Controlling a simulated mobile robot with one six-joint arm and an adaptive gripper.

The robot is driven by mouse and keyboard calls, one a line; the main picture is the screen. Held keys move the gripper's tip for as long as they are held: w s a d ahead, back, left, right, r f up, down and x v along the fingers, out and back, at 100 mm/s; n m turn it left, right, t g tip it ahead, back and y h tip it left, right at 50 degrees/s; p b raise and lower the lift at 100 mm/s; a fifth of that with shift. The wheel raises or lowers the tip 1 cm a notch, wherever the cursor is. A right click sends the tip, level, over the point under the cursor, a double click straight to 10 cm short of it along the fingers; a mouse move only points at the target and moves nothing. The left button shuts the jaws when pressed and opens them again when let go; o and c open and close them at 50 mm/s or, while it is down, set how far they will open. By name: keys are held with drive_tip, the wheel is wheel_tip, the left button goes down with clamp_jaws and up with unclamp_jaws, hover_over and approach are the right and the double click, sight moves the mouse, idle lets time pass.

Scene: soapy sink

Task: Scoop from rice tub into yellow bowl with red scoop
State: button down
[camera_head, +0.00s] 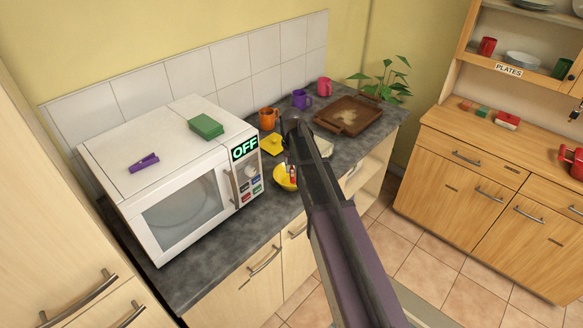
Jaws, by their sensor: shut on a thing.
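The yellow bowl (281,181) stands on the dark counter, right of the microwave, partly hidden by my arm. My gripper (291,163) points down just above the bowl and is shut on a small red thing, apparently the red scoop (293,174). The scoop shows only as a small patch over the bowl; whether it holds rice cannot be told. A pale container (325,148), possibly the rice tub, shows just right of my arm, which hides much of it. Its contents are not clear.
A white microwave (180,215) marked OFF stands close on the left. Behind the bowl are a yellow flat item (273,146), an orange mug (268,118), a purple mug (301,99) and a pink mug (324,86). A brown tray (371,117) lies at the right.

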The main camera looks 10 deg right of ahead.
drive_tip(key=shift+f, duration=0.15)
drive_tip(key=shift+d+f+m+t+y+b, duration=0.15)
drive_tip(key=shift+f+t+y+b, duration=0.5)
drive_tip(key=shift+y+b, duration=1.9)
drive_tip(key=shift+a+f+m+t+y+b, duration=0.1)
drive_tip(key=shift+f+t+y+b, duration=0.55)
drive_tip(key=shift+y+b, duration=1.9)
drive_tip(key=shift+d+f+m+t+y+b, duration=0.15)
drive_tip(key=shift+f+y+b, duration=1.2)
drive_tip(key=shift+b, duration=2.05)
drive_tip(key=shift+r+y, duration=0.45)
drive_tip(key=shift+y, duration=0.1)
drive_tip(key=shift+a+r+h+p, duration=0.1)
drive_tip(key=shift+r+h+p, duration=0.25)
drive_tip(key=shift+p, duration=0.35)
drive_tip(key=shift+h+p, duration=0.25)
drive_tip(key=shift+p, duration=0.2)
